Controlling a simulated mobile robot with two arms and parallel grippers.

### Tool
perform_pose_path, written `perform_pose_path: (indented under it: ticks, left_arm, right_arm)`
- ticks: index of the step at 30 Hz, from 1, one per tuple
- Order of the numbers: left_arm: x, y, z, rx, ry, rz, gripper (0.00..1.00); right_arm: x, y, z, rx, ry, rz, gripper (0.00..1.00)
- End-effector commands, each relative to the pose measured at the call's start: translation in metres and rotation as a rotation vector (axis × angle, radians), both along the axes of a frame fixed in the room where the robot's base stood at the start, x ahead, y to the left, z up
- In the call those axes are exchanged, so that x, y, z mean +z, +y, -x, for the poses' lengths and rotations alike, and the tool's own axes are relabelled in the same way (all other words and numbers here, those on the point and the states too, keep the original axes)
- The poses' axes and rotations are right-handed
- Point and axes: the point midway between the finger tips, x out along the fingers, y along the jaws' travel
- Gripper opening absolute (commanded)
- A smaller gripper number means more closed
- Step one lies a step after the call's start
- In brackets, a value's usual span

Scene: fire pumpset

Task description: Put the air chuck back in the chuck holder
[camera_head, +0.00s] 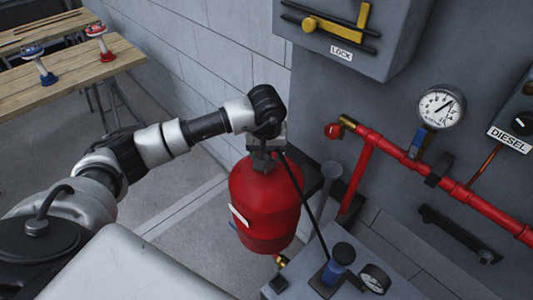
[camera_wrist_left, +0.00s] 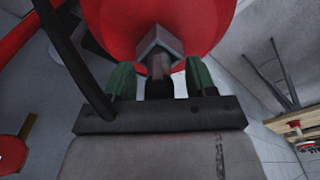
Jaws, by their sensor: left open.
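My left gripper (camera_head: 263,160) points down at the top of a red tank (camera_head: 265,205). In the left wrist view its two green-padded fingers (camera_wrist_left: 160,82) are apart. A grey angular metal piece with a short stem (camera_wrist_left: 160,48) lies between them, in front of the red tank (camera_wrist_left: 205,20). This may be the air chuck, but I cannot tell whether it is that or a tank fitting, or whether the fingers touch it. A black hose (camera_head: 300,185) runs from beside the gripper down to the right; a dark hose (camera_wrist_left: 70,60) also shows in the wrist view. I cannot identify the chuck holder.
A grey ledge (camera_head: 400,288) at the lower right carries a blue-and-black part (camera_head: 338,260) and a small gauge (camera_head: 375,278). A red pipe (camera_head: 460,193) and a pressure gauge (camera_head: 441,106) are on the wall. A wooden table (camera_head: 75,75) stands far left, with open floor between.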

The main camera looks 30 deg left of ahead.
Motion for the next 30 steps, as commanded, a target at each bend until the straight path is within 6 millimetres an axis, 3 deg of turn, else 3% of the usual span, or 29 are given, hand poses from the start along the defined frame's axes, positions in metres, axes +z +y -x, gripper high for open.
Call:
perform_pose_path:
  ticks: [3, 14, 23, 30]
  left_arm:
    - [0.000, 0.000, 0.000, 0.000, 0.000, 0.000, 0.53]
    - [0.001, 0.000, 0.000, 0.000, 0.000, 0.000, 0.00]
    - [0.003, 0.000, -0.001, 0.000, -0.002, 0.000, 0.00]
    - [0.026, 0.000, -0.002, -0.001, -0.006, 0.001, 0.00]
  right_arm:
    - [-0.001, 0.000, 0.000, 0.000, 0.000, 0.000, 0.00]
    - [0.000, 0.000, 0.000, 0.000, 0.000, 0.000, 0.00]
    - [-0.002, 0.000, 0.000, 0.000, 0.001, 0.000, 0.00]
    - [-0.016, 0.000, 0.000, 0.000, 0.001, 0.000, 0.00]
